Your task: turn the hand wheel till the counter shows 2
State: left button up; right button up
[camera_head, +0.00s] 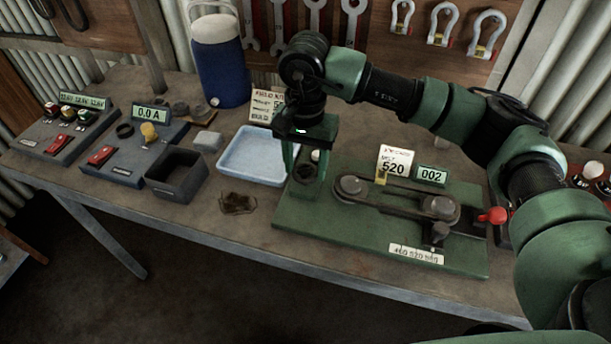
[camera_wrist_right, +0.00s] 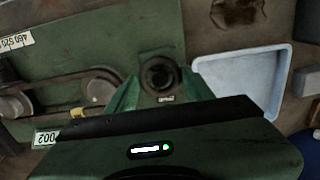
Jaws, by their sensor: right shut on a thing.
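The green belt rig (camera_head: 350,230) lies on the bench with its counter (camera_head: 432,175) reading 002. The counter also shows in the wrist view (camera_wrist_right: 47,137). The hand wheel (camera_wrist_right: 158,75) is a dark round part at the rig's left end. In the head view my arm and fingers partly hide it. My right gripper (camera_head: 305,172) points down over it, and in the wrist view its two green fingers (camera_wrist_right: 162,90) stand on either side of the wheel, shut on it. My left gripper is not in view.
A pale blue tray (camera_head: 228,160) and a dark open box (camera_head: 177,185) stand left of the rig. A red knob (camera_head: 494,215) sticks out at the rig's right end. A blue jug (camera_head: 220,70) stands behind.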

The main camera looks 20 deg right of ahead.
aim_at(305, 171)
jog(key=shift+n+b, duration=0.7)
jog(key=shift+r, duration=0.1)
jog(key=o, duration=1.4)
jog(key=shift+c, duration=0.2)
notch_tip(305, 171, up, 8)
jog(key=shift+f+b, duration=0.1)
jog(key=shift+b, duration=0.65)
